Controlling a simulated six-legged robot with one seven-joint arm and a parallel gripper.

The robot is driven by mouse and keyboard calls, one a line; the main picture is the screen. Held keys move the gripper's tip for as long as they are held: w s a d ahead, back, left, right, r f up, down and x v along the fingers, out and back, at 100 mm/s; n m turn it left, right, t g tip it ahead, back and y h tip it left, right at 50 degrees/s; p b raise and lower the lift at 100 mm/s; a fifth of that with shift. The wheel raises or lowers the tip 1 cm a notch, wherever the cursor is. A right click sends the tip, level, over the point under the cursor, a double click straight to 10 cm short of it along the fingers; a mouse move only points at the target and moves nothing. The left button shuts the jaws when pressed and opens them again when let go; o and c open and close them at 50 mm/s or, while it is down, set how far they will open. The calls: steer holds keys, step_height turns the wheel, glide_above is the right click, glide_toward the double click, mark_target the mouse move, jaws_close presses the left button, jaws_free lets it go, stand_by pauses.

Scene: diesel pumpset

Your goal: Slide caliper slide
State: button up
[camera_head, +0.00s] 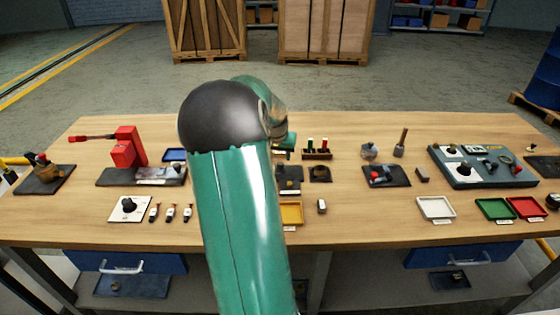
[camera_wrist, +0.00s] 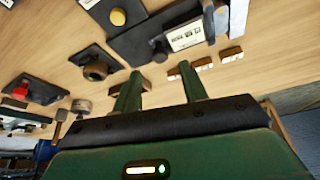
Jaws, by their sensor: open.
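I cannot make out the caliper or its slide for certain in either view; my arm hides the middle left of the bench in the head view. In the wrist view my gripper (camera_wrist: 160,72) is open, its two green fingers apart over the wooden bench. Nothing is clearly held between them. Small wooden blocks (camera_wrist: 203,64) show close beyond the fingertips. A dark plate with a white marked panel (camera_wrist: 187,35) lies beyond them. In the head view my gripper is mostly hidden behind my arm.
A peg rack (camera_head: 317,154), a dark ring fixture (camera_head: 320,174) and a yellow tray (camera_head: 291,213) stand right of my arm. A red press (camera_head: 125,150) stands left. A grey instrument board (camera_head: 480,177) and white tray (camera_head: 436,208) are at right. Bench around (camera_head: 365,220) is clear.

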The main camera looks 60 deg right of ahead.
mark_target(281, 163)
steer(key=x, duration=0.4)
steer(key=shift+d+f, duration=0.15)
steer(key=shift+f, duration=0.1)
jaws_close()
